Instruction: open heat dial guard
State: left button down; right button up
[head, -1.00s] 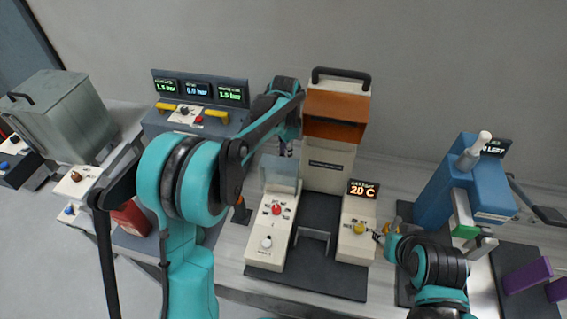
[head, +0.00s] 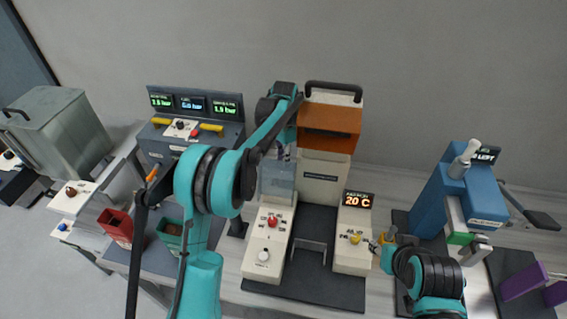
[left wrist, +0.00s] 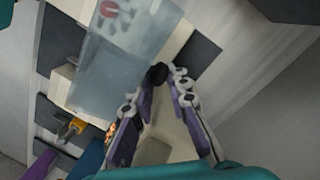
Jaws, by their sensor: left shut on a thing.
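The heat dial guard (head: 279,182) is a clear plastic flap on the left white console of the orange-topped machine. It stands raised behind the red dial (head: 272,221); its exact angle is hard to tell. In the left wrist view the guard (left wrist: 105,75) is a pale see-through panel with the red dial beyond it. My left gripper (left wrist: 166,78) is shut at a black knob (left wrist: 156,74) by the guard's edge. In the head view its fingertips are mostly hidden by the arm. My right gripper (head: 382,246) is beside the yellow dial (head: 355,239); its jaws are too small to read.
The orange-topped machine (head: 329,135) stands close behind the guard. A display reading 20 C (head: 358,200) tops the right console. A blue press (head: 464,199) stands at the right. Red (head: 116,227) and green bins are at the left.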

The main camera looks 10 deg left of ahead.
pick_arm(q)
jog(key=shift+w+a+f, duration=0.1)
jog(key=shift+w+a, duration=0.15)
jog(key=shift+a, duration=0.2)
jog(key=c, duration=1.5)
grip_release()
jog(key=shift+o, duration=0.8)
jog(key=shift+w+a+f, duration=0.25)
jog(key=shift+w+a, duration=0.05)
jog(key=shift+w, duration=0.1)
jog(key=shift+s+d+r, duration=0.1)
jog(key=shift+s+d, duration=0.1)
jog(key=shift+d, duration=0.05)
pick_arm(e)
jog(key=shift+w+a, duration=0.2)
jog(key=shift+w, duration=0.15)
jog(key=shift+f, duration=0.1)
pick_arm(q)
notch_tip(320, 180, up, 12)
jog(key=w, duration=0.1)
jog(key=shift+w, duration=0.35)
jog(key=shift+s, duration=0.1)
